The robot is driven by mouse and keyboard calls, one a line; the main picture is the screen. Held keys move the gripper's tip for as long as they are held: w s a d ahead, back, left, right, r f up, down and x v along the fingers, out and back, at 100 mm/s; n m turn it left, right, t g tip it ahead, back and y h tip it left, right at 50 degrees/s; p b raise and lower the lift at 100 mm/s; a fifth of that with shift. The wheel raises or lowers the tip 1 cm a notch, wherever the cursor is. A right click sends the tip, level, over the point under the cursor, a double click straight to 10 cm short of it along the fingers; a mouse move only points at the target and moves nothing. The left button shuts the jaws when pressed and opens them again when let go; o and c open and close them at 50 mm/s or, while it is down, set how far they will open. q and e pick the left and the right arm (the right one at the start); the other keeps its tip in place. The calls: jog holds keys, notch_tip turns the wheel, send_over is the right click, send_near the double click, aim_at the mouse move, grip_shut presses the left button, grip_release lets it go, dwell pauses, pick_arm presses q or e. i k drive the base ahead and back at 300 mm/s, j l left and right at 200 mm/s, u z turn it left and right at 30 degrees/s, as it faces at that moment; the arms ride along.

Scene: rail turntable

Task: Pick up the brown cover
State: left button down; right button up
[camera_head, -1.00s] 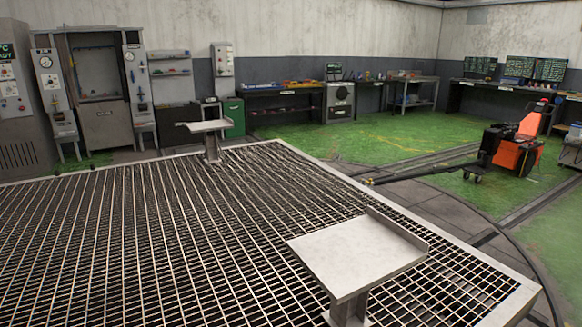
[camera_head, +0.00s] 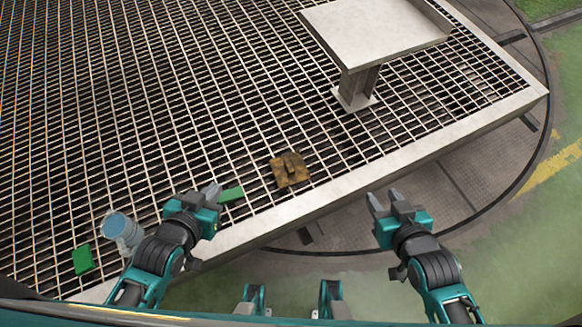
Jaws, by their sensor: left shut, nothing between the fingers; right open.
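The brown cover (camera_head: 289,170) lies on the metal grating, close to its front edge. It is small, roughly square, with a raised part in its middle. My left gripper (camera_head: 213,190) is shut and empty, to the left of the cover and apart from it. My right gripper (camera_head: 382,198) is open and empty, to the right of the cover, over the area just beyond the grating's front rim.
A green piece (camera_head: 231,194) lies by my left gripper. A blue-grey cylinder (camera_head: 121,228) and a green block (camera_head: 82,260) are further left. A raised metal stand (camera_head: 370,35) rises behind the cover. The grating (camera_head: 130,110) has a pale rim (camera_head: 330,195).

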aim_at(290, 170)
jog(key=u, duration=0.9)
jog(key=k+j+z, duration=0.2)
jog(key=j, duration=0.15)
jog(key=k+j+z, duration=0.25)
jog(key=i+j, duration=0.1)
